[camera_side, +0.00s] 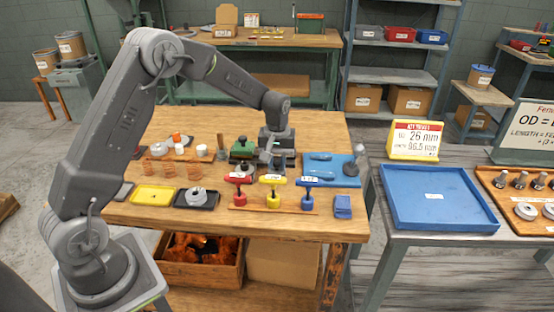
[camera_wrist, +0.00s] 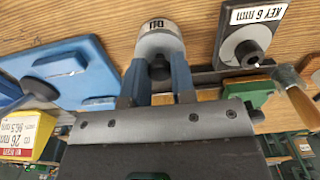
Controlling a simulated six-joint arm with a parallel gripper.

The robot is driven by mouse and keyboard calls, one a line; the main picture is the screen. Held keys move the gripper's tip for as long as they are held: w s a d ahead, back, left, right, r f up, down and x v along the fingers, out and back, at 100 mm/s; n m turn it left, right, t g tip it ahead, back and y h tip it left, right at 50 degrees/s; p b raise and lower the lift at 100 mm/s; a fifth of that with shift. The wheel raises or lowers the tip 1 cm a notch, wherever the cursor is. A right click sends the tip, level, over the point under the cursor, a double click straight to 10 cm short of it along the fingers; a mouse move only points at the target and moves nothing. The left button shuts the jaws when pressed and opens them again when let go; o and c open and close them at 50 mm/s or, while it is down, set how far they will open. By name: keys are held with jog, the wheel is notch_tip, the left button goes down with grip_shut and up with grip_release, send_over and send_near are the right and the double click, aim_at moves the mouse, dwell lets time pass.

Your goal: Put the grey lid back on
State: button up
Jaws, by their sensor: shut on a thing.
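My gripper (camera_side: 271,166) is low over the wooden bench in the side view, just right of the green coiler block (camera_side: 243,149). In the wrist view its two blue fingers (camera_wrist: 159,85) are closed around a grey round piece (camera_wrist: 156,38) with a dark middle and a small white label. This may be the grey lid; I cannot tell for sure. What lies beneath it is hidden. Another grey disc with a black knob (camera_wrist: 246,50) sits on a dark plate labelled KEY 6 mm, to the right.
Red (camera_side: 239,180), yellow (camera_side: 273,185) and blue (camera_side: 308,184) T-handles stand in front of my gripper. A blue plate (camera_side: 345,160) lies to the right. A yellow tray (camera_side: 153,195) and a black tray (camera_side: 211,205) lie front left.

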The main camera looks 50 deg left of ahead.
jog(key=o, duration=0.8)
jog(key=shift+o, duration=0.5)
jog(key=shift+o, duration=1.2)
jog(key=shift+r, duration=4.25)
